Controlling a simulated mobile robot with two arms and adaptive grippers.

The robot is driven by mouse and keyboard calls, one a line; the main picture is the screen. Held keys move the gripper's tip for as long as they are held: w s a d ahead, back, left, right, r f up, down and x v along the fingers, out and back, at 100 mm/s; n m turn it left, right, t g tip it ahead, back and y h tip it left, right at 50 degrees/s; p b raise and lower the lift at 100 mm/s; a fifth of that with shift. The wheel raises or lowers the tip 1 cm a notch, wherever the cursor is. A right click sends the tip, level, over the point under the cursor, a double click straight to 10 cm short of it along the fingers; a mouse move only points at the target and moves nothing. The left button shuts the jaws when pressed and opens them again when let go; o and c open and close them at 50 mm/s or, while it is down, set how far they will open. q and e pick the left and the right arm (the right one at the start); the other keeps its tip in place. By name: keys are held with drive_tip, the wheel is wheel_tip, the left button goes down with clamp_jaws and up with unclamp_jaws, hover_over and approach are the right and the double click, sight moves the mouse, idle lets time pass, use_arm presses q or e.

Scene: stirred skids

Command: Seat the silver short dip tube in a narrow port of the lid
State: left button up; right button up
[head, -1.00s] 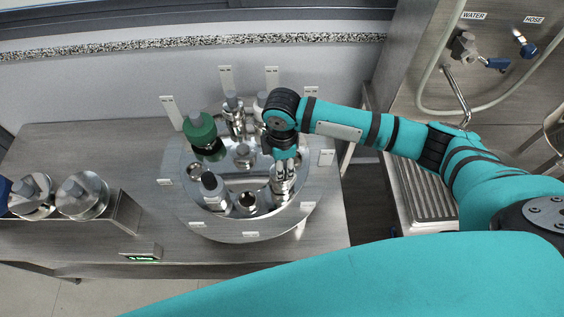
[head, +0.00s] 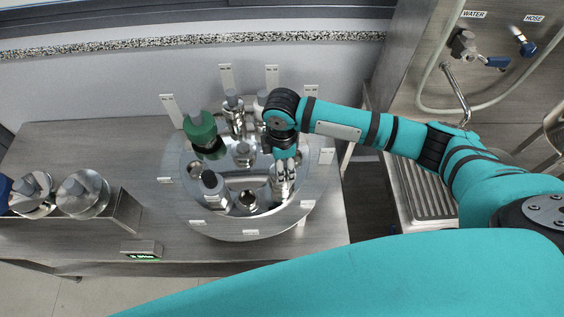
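The round silver lid (head: 185,205) lies on the steel table, with fittings standing in several of its ports. An empty-looking open port (head: 248,198) shows near its front. My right gripper (head: 284,172) points down over the lid's right side. A silver cylindrical part (head: 282,190) is directly under its fingers. I cannot tell whether this is the short dip tube, whether the fingers close on it, or how deep it sits in a port. My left gripper is not in view.
Upright white label plates (head: 226,78) line the back. A rack at left holds silver parts (head: 83,193). A sink (head: 428,190) is at right.

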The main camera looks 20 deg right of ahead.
wheel_tip(320, 180, up, 12)
idle(0.6)
drive_tip(key=shift+f, duration=0.1)
idle(0.4)
